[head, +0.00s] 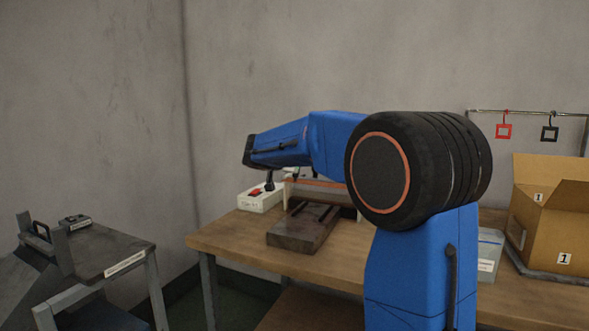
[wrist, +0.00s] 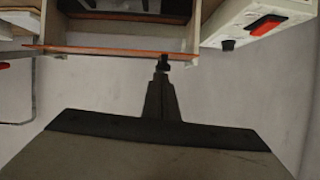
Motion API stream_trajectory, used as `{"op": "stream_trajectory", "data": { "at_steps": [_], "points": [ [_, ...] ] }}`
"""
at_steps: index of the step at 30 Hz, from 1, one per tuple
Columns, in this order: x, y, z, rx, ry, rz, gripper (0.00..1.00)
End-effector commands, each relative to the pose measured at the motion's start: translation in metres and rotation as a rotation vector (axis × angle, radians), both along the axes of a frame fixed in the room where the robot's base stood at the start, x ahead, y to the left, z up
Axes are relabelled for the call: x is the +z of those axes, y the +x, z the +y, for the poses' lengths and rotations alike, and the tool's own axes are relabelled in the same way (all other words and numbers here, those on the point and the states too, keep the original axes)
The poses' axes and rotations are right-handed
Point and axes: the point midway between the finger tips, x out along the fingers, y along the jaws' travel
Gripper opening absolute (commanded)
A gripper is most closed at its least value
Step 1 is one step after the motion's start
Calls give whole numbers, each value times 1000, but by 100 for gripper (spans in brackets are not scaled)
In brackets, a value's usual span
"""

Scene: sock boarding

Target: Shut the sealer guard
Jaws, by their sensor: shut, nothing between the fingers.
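The sealer stands on the wooden bench, with a dark flat bed (head: 302,228) at its front. Behind the bed, an orange-edged part that looks like the guard (head: 322,183) spans the pale frame, partly hidden by my arm. In the wrist view the guard's orange edge (wrist: 110,52) runs across the pale frame. My gripper (wrist: 162,64) is shut and empty, its tips close to the right part of that edge; I cannot tell whether they touch. In the head view my gripper (head: 269,182) is small, beside the frame's left end and above the white switch box.
The white box (head: 258,201) with a red switch sits left of the sealer. An open carton (head: 550,220) stands on the bench at right, near hanging red and black tags (head: 527,132). A separate dark side table (head: 105,250) is at left. The wall is behind.

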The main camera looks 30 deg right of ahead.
Motion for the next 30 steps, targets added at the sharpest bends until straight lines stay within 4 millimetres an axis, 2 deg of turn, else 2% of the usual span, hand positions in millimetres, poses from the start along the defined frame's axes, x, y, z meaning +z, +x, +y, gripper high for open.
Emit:
{"op": "stream_trajectory", "data": {
  "at_steps": [15, 30],
  "points": [
    [-37, -10, 13, 1, 0, 3, 0],
    [-76, -10, 12, 0, 1, 2, 0]
  ]
}}
